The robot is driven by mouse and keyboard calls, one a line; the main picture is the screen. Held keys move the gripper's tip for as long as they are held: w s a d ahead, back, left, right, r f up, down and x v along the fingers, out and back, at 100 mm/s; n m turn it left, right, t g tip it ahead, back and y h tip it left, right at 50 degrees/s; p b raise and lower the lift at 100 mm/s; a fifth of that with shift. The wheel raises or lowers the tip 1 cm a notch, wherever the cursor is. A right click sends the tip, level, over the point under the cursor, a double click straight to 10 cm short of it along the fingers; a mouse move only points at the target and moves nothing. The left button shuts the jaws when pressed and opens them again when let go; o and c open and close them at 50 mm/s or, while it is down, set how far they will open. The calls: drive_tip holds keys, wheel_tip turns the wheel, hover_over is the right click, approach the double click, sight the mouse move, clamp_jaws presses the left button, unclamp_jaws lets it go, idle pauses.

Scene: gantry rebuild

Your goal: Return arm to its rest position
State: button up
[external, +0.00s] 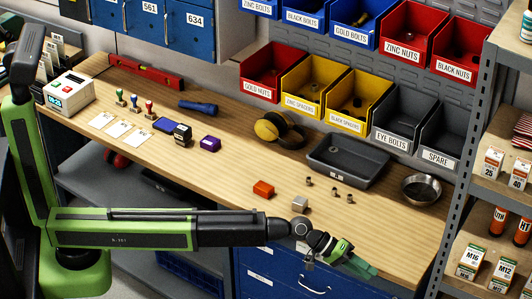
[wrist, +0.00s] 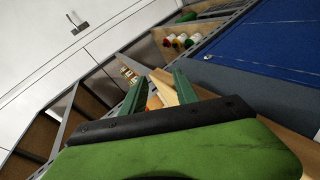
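My green arm (external: 125,229) reaches low across the front of the workbench in the external view, its forearm nearly level. My gripper (external: 362,268) is at the bench's front edge, in front of the blue drawers. In the wrist view my gripper (wrist: 158,86) shows two green fingers spread apart, with a gap between them. I see nothing held; the wooden and orange patches in the gap look like background.
A shelf rack (external: 468,140) stands at the right. Blue drawers (external: 300,280) lie below the bench.

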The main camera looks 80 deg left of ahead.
drive_tip(key=s+a+f+m+g+y+p, duration=0.1)
drive_tip(key=s+a+f+m+g+y, duration=0.1)
drive_tip(key=s+a, duration=0.6)
drive_tip(key=s+a+f+m+g+y+p, duration=0.2)
drive_tip(key=s+a+g, duration=0.3)
drive_tip(key=s, duration=0.9)
drive_tip(key=s+a+f+m+g+y+p, duration=0.1)
drive_tip(key=s+a+f+m+g+y, duration=0.2)
drive_tip(key=s+a, duration=0.7)
drive_tip(key=shift+s+a+f+g, duration=0.3)
drive_tip(key=shift+s+f, duration=0.3)
drive_tip(key=shift+s, duration=0.3)
